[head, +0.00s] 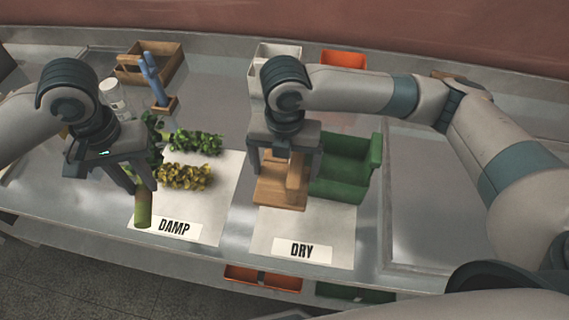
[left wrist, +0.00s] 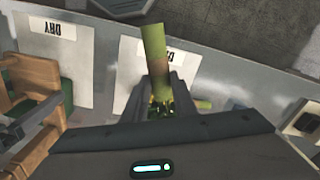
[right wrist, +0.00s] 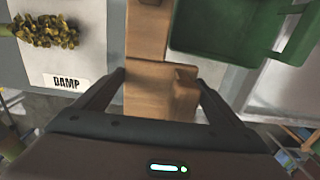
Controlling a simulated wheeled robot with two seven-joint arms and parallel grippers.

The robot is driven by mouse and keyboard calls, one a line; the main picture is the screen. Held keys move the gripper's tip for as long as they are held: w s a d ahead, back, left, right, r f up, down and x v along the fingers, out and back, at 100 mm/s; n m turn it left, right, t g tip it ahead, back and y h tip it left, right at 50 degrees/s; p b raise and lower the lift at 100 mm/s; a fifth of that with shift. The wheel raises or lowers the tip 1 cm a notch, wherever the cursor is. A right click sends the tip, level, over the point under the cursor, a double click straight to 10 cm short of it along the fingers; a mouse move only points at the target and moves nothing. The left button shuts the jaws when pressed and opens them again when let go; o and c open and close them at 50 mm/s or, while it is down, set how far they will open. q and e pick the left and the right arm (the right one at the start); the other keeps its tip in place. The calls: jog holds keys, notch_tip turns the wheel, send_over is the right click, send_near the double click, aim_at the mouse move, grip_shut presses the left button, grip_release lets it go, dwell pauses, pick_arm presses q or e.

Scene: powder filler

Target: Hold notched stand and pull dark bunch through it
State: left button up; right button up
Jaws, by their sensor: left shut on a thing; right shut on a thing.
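The wooden notched stand (head: 268,195) stands on the DRY mat, and its block (right wrist: 182,92) also shows in the right wrist view. My right gripper (head: 285,174) is over it, shut on its upright part. My left gripper (head: 138,184) is shut on a bunch whose thick green stem (head: 143,211) points down toward the front edge. This stem (left wrist: 154,50) also shows in the left wrist view. Dark green leaves (head: 153,135) show behind the left gripper, partly hidden by it. The held bunch is apart from the stand, to its left.
A green bunch (head: 195,141) and a yellowish bunch (head: 185,177) lie on the DAMP mat (head: 220,200). A green bin (head: 348,160) stands right of the stand. A wooden crate (head: 150,66), a blue item in a wooden holder (head: 152,80) and a white bin stand behind.

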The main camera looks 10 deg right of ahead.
pick_arm(q)
jog(key=shift+s+f, duration=0.15)
jog(key=shift+f, duration=0.15)
pick_arm(e)
jog(key=shift+s+f, duration=0.15)
jog(key=shift+f, duration=0.35)
notch_tip(320, 180, down, 11)
jog(key=b, duration=0.6)
jog(key=shift+f+b, duration=0.1)
jog(key=shift+b, duration=0.2)
pick_arm(q)
notch_tip(320, 180, down, 6)
jog(key=shift+r, duration=0.1)
jog(key=shift+r+p, duration=0.3)
jog(key=shift+p, duration=0.2)
jog(key=shift+f+b, duration=0.35)
jog(key=shift+f, duration=0.05)
pick_arm(e)
jog(key=shift+f, duration=0.95)
pick_arm(q)
jog(key=shift+r, duration=0.25)
pick_arm(e)
jog(key=shift+s+f, duration=0.15)
jog(key=shift+f, duration=0.15)
